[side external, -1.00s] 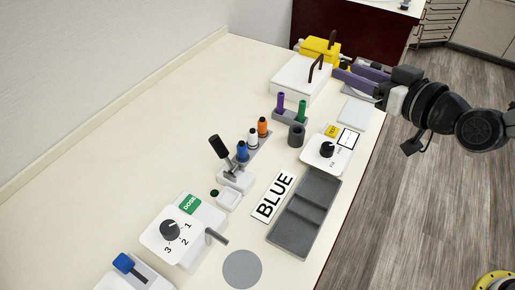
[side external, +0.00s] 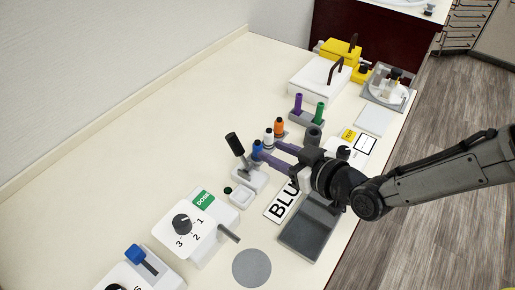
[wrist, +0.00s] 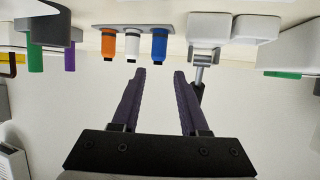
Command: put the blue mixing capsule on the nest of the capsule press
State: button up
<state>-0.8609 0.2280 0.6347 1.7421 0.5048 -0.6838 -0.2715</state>
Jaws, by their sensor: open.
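The blue mixing capsule (side external: 257,146) stands upright in a grey rack beside a white and an orange capsule. The wrist view, where the scene appears upside down, also shows the blue capsule (wrist: 159,45). My gripper (wrist: 160,73) is open and empty, its purple fingertips pointing at the blue capsule with a visible gap to it. In the side view my gripper (side external: 265,149) overlaps the rack's near side. The capsule press (side external: 249,180), with a black-knobbed lever, stands beside the rack's blue end. Its nest is not clear; no capsule is seen there.
The white capsule (side external: 269,135) and orange capsule (side external: 279,126) stand close beside the blue one. A dosing box (side external: 184,225) with a dial is at the lower left. The back-left counter is clear.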

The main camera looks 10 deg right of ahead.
aim_at(258, 143)
jog(key=shift+x, duration=2.8)
jog(key=shift+d, duration=0.15)
jog(key=shift+c, duration=0.3)
grip_shut()
